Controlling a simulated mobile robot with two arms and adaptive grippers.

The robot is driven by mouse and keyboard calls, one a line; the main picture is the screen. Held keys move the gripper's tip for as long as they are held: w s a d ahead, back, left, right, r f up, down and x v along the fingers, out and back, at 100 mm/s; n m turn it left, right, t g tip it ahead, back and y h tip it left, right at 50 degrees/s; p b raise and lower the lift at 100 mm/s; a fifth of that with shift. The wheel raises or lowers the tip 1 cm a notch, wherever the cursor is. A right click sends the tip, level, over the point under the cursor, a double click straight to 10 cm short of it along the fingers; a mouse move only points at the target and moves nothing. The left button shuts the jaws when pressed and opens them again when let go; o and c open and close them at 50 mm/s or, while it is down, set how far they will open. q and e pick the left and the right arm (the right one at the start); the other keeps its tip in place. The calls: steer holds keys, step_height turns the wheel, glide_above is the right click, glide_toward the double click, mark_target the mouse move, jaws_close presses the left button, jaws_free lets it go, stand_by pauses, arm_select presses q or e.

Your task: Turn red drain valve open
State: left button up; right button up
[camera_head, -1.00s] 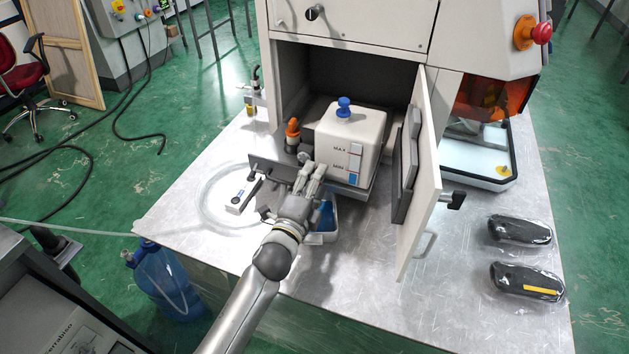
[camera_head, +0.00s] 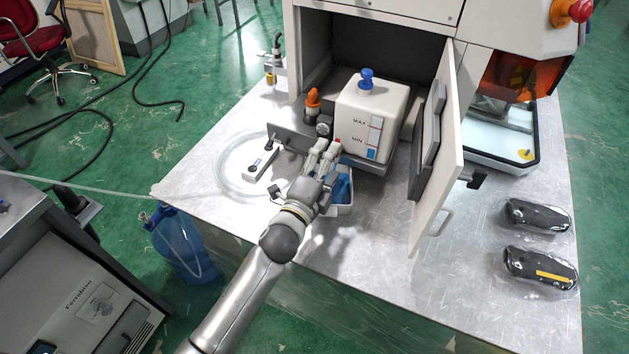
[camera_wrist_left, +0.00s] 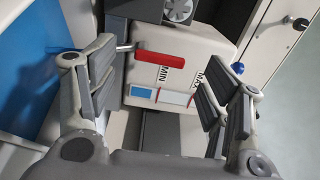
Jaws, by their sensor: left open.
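The red valve lever (camera_wrist_left: 160,59) shows in the left wrist view, on a grey metal stem in front of the white tank (camera_wrist_left: 190,45). The white tank (camera_head: 385,100) has a blue cap and MAX/MIN marks and sits in the open cabinet. My left gripper (camera_head: 326,150) is in front of the tank's lower left. In the wrist view the left gripper (camera_wrist_left: 160,82) is open, with the lever between its spread fingers, nearer the left one; contact is unclear. My right gripper is not in view.
The open cabinet door (camera_head: 440,150) stands to the right of the tank. A blue-lined tray (camera_head: 342,190) lies beside the gripper. An orange-capped fitting (camera_head: 313,100) stands left of the tank. Two black wrapped items (camera_head: 540,268) lie at the right.

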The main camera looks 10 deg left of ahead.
arm_select(q)
steer(key=v, duration=0.9)
stand_by(0.3)
